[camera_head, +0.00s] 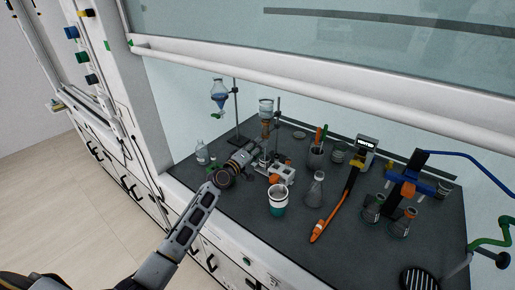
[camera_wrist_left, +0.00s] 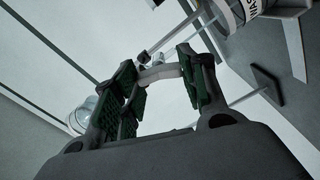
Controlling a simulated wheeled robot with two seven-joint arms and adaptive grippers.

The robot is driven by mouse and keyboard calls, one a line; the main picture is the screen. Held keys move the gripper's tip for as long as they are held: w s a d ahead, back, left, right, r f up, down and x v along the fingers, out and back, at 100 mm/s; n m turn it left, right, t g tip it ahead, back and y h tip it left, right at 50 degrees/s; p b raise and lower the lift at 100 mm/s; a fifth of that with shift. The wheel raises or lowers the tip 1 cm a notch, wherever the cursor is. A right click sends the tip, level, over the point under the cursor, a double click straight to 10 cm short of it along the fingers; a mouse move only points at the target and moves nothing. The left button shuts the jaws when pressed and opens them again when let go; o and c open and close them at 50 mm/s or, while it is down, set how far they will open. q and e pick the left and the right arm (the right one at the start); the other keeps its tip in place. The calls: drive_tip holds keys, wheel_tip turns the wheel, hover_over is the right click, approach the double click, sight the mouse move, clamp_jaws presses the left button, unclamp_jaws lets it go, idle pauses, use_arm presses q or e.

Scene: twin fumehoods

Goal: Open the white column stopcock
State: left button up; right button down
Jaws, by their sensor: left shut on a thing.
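The glass column (camera_head: 265,108) stands upright on a clamp stand inside the hood, with a brownish band low in it. My left gripper (camera_head: 259,147) reaches in from the left at the column's lower end. In the left wrist view, my left gripper (camera_wrist_left: 158,82) has its green-padded fingers shut on the white column stopcock (camera_wrist_left: 158,72). The white piece spans between the two fingertips. In the head view the stopcock is hidden behind the gripper and too small to make out. My right gripper is not in view.
A separating funnel (camera_head: 219,96) hangs on a stand at the back left. A clear bottle (camera_head: 202,153), a teal-filled beaker (camera_head: 278,202) and a conical flask (camera_head: 315,190) stand around the arm. An orange tool (camera_head: 328,220) lies right of the flask. The dark front worktop is partly clear.

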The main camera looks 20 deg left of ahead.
use_arm(q)
drive_tip(key=shift+n, duration=1.7)
drive_tip(key=shift+f+p, duration=0.1)
drive_tip(key=shift+p, duration=0.2)
drive_tip(key=o, duration=1)
drive_tip(key=shift+v, duration=6.05)
